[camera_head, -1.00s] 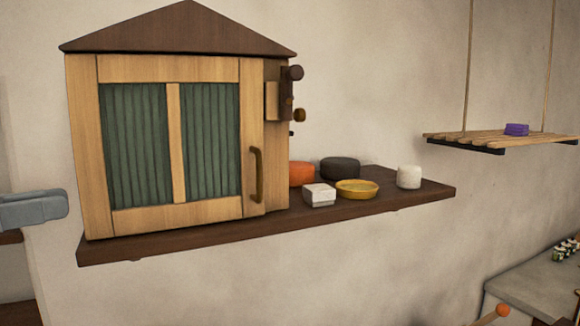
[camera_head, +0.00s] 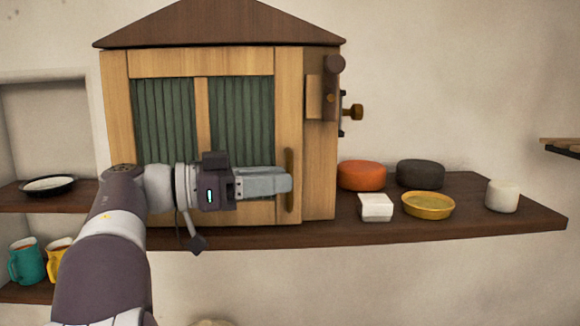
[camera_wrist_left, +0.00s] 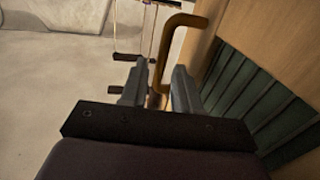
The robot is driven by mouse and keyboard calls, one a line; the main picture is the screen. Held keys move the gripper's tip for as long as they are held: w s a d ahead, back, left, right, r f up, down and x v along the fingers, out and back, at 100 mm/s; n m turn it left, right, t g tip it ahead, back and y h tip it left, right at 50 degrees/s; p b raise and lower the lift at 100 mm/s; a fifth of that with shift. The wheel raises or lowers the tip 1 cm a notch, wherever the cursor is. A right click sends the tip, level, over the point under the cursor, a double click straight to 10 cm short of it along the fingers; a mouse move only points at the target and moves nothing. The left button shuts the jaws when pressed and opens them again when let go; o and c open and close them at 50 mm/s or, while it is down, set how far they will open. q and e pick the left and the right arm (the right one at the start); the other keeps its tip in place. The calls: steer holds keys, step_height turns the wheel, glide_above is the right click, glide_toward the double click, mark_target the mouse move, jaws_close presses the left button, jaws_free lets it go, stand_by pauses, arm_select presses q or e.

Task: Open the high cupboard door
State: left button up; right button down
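The high cupboard (camera_head: 116,120) is a wooden box with a peaked brown roof on a dark shelf. Its door (camera_head: 202,62) has two green ribbed panels and looks shut. The upright bar handle (camera_head: 290,207) is at the door's right edge. My left gripper (camera_head: 284,182) reaches across the door front, fingertips at the handle. In the left wrist view, my left gripper (camera_wrist_left: 160,80) is open, with the brown handle (camera_wrist_left: 172,45) between its fingers; I see narrow gaps beside the bar. My right gripper is not in view.
Right of the cupboard, the shelf (camera_head: 400,238) holds an orange tin (camera_head: 361,175), a dark tin (camera_head: 420,174), a white box (camera_head: 376,208), a yellow dish (camera_head: 428,206) and a white cup (camera_head: 502,196). At left, lower shelves hold a bowl (camera_head: 48,186) and mugs (camera_head: 27,263).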

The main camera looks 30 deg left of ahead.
mark_target(292, 203)
arm_select(q)
steer(key=x, duration=0.3)
steer(key=shift+w+d+p, duration=0.15)
steer(key=shift+w+p, duration=0.1)
steer(key=shift+p, duration=0.05)
steer(key=shift+s+a, duration=0.3)
steer(key=shift+a, duration=0.05)
steer(key=shift+w+d, duration=0.1)
steer(key=shift+d, duration=0.05)
jaws_close()
